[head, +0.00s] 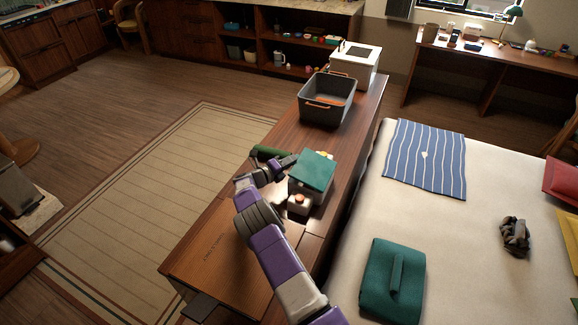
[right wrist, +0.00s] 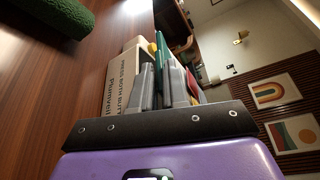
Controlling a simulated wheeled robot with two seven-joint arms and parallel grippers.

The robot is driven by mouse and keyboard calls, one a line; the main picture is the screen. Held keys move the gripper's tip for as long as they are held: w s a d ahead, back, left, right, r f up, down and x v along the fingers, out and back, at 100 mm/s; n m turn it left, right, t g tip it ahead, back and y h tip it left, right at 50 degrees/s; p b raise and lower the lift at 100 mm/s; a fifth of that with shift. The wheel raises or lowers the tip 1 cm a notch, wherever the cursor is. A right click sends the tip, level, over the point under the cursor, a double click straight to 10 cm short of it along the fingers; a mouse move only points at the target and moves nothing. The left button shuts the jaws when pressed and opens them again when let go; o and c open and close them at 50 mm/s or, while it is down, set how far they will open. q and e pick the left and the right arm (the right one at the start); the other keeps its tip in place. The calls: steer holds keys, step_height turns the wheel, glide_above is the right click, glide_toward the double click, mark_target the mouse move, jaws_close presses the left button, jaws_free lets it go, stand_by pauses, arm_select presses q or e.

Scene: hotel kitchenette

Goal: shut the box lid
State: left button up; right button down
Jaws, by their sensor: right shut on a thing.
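The box (head: 322,196) stands on the long wooden bench with its teal lid (head: 314,168) over its top. In the right wrist view the box's pale side (right wrist: 124,85) carries dark printed lettering, and the teal lid (right wrist: 161,50) shows close beside it. My right gripper (head: 289,162) is at the lid's left edge. In the right wrist view its fingers (right wrist: 165,85) are shut on the lid. I cannot tell how far the lid stands open. A yellow knob (right wrist: 152,48) shows between box and lid. My left gripper is not in view.
A dark green roll (head: 268,152) lies on the bench just left of the gripper. A grey basket (head: 327,112) and a white box (head: 366,57) stand farther back. The bed (head: 465,235) is at right.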

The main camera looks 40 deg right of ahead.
steer(key=shift+w+a+f+b, duration=0.15)
steer(key=shift+f+b, duration=0.2)
steer(key=shift+f, duration=0.25)
steer(key=shift+w+a+f+b, duration=0.1)
steer(key=shift+f+b, duration=0.25)
steer(key=shift+f, duration=0.2)
steer(key=c, duration=1.2)
jaws_free()
steer(key=shift+r, duration=0.1)
steer(key=a, duration=0.5)
steer(key=a+r+p, duration=0.1)
steer(key=a, duration=0.1)
steer(key=shift+s+a+r, duration=0.1)
steer(key=shift+s+a, duration=0.15)
steer(key=shift+s, duration=0.05)
